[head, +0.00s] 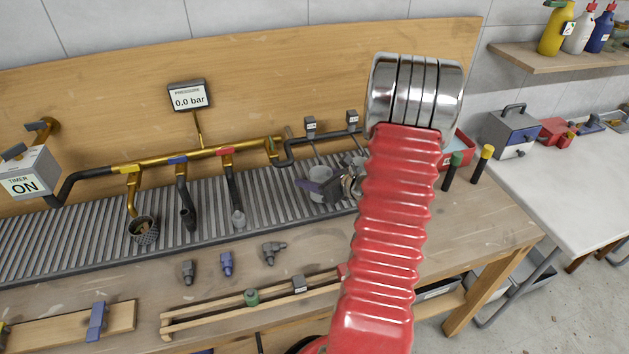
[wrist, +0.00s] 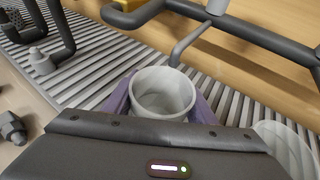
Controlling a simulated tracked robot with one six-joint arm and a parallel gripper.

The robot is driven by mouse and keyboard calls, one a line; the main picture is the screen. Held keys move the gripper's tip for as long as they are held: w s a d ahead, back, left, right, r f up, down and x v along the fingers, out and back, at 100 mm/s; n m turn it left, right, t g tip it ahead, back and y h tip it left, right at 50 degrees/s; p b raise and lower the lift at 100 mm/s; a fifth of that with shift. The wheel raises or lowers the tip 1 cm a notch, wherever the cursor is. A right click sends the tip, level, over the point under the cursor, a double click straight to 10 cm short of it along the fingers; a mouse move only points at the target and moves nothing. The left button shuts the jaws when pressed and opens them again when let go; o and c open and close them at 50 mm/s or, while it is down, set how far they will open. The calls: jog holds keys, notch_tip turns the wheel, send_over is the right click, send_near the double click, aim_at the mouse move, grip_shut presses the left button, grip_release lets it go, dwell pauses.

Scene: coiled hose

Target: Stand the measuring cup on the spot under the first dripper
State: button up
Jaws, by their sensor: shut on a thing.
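A whitish, open-topped measuring cup (wrist: 163,88) stands roughly upright between the purple fingers of my gripper (wrist: 162,104), which is shut on it. In the head view the cup (head: 320,174) and my gripper (head: 326,187) are over the right part of the slatted drain, partly covered by my arm. Two drippers with small labelled boxes, a left one (head: 310,125) and a right one (head: 352,118), hang on the dark pipe behind. In the wrist view a thin dripper tube (wrist: 187,42) comes down just beyond the cup. The marked spot cannot be made out.
A second pale round vessel (wrist: 285,138) stands close on the right in the wrist view. Dark pipes (wrist: 250,35) cross above and behind the cup. Grey slats (head: 268,203) are free left of my gripper. Loose fittings (head: 226,264) lie on the bench in front.

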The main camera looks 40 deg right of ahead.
jog(key=shift+w+d, duration=0.15)
jog(key=shift+w, duration=0.25)
jog(key=shift+f, duration=0.2)
jog(key=o, duration=1.1)
jog(key=shift+s, duration=0.15)
jog(key=shift+v, duration=2.8)
